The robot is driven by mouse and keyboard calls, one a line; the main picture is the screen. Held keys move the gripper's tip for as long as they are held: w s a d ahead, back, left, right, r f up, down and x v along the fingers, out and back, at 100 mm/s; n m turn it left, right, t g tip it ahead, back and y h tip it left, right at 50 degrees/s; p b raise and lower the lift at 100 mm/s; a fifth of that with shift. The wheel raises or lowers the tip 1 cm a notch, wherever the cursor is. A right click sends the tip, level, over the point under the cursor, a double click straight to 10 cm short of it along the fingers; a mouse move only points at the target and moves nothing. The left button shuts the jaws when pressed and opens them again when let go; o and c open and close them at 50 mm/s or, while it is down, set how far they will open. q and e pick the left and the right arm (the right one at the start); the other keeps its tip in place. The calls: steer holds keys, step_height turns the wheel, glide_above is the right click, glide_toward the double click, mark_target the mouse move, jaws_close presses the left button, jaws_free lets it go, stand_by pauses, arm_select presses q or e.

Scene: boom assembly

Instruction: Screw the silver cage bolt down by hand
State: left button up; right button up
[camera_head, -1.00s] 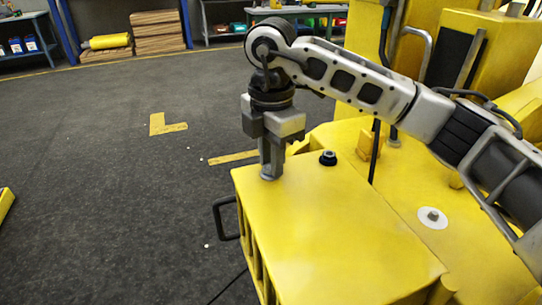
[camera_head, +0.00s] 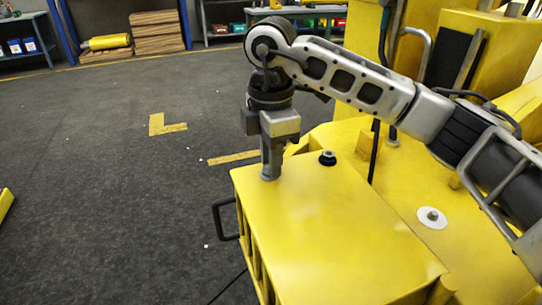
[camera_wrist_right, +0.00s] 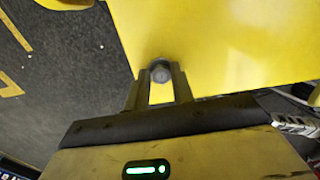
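The silver cage bolt (camera_wrist_right: 160,72) shows in the right wrist view as a round grey head between my right fingertips, near the edge of the yellow box top. In the head view its grey base (camera_head: 268,177) shows at the box's far left corner, mostly hidden by the fingers. My right gripper (camera_head: 268,172) points straight down over it, with its fingers close on both sides of the head and shut on it. The yellow box (camera_head: 330,230) has a flat top. My left gripper is in neither view.
A grey bolt on a white disc (camera_head: 432,217) sits on yellow machinery at the right. A black handle (camera_head: 222,220) sticks out at the box's left. The floor at left is largely open.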

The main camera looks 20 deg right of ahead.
steer(key=o, duration=0.3)
steer(key=shift+r, duration=0.3)
steer(key=shift+f, duration=0.15)
arm_select(q)
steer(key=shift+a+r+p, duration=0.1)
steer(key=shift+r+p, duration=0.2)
steer(key=shift+p, duration=0.45)
arm_select(e)
step_height(320, 180, up, 16)
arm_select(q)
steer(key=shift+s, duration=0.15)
